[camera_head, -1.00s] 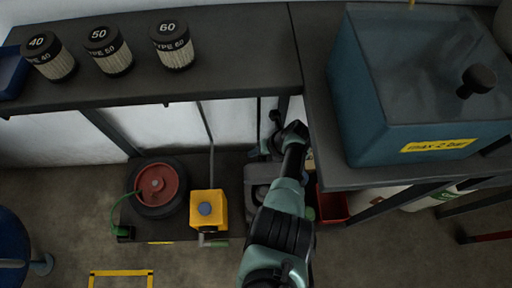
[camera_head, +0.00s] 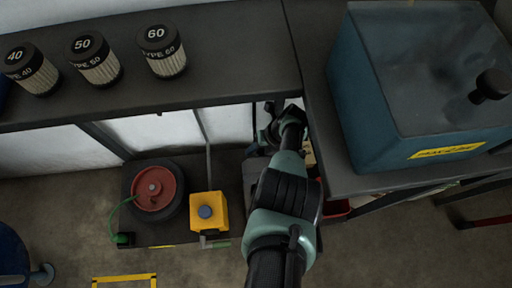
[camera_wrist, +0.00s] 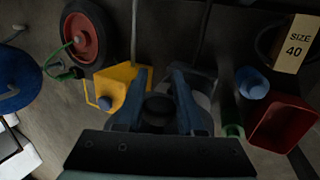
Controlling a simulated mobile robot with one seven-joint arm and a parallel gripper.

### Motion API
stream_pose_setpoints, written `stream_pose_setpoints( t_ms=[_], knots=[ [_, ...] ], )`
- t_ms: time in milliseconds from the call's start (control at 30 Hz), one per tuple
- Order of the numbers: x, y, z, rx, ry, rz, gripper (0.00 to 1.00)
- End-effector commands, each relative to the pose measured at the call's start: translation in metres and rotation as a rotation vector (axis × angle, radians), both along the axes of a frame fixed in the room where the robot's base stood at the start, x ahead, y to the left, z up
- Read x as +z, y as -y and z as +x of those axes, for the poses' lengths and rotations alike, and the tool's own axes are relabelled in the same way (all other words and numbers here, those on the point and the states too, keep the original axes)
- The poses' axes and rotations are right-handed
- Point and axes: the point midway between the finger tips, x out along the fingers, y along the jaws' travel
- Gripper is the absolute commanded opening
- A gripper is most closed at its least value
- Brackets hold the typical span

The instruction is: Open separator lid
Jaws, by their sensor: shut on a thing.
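The separator appears to be the blue box (camera_head: 352,110) on the right bench, with a yellow label on its front. Its grey lid (camera_head: 425,60) lies flat and closed on top, and a black knob (camera_head: 489,86) stands near the lid's right side. My gripper (camera_head: 270,127) is well left of the box, beyond the bench's left edge and over the gap. In the wrist view my gripper (camera_wrist: 158,88) points down and is shut on a dark round thing (camera_wrist: 158,108). What this thing is cannot be told; the fingers and shadow hide most of it.
Several filters (camera_head: 97,60) stand on the left shelf (camera_head: 220,50). Below are a red-hubbed wheel (camera_head: 155,188), a yellow box (camera_head: 208,211) and a red bin (camera_wrist: 282,125). The bench edge (camera_head: 315,150) lies beside my arm.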

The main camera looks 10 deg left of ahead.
Motion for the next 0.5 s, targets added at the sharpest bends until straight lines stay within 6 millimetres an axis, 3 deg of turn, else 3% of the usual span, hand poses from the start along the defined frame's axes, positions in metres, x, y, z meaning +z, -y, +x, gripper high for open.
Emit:
stream_pose_setpoints(
  t_ms=[267,300,433,500],
  knots=[
    [-0.0061,0.0027,-0.0074,0.003,-0.014,-0.007,0.0],
    [-0.0061,0.0027,-0.0074,0.003,-0.014,-0.007,0.41],
    [-0.0051,0.0022,-0.0061,0.002,-0.011,-0.005,0.64],
    [-0.0041,0.0019,-0.0049,0.002,-0.009,-0.005,0.68]
  ],
)
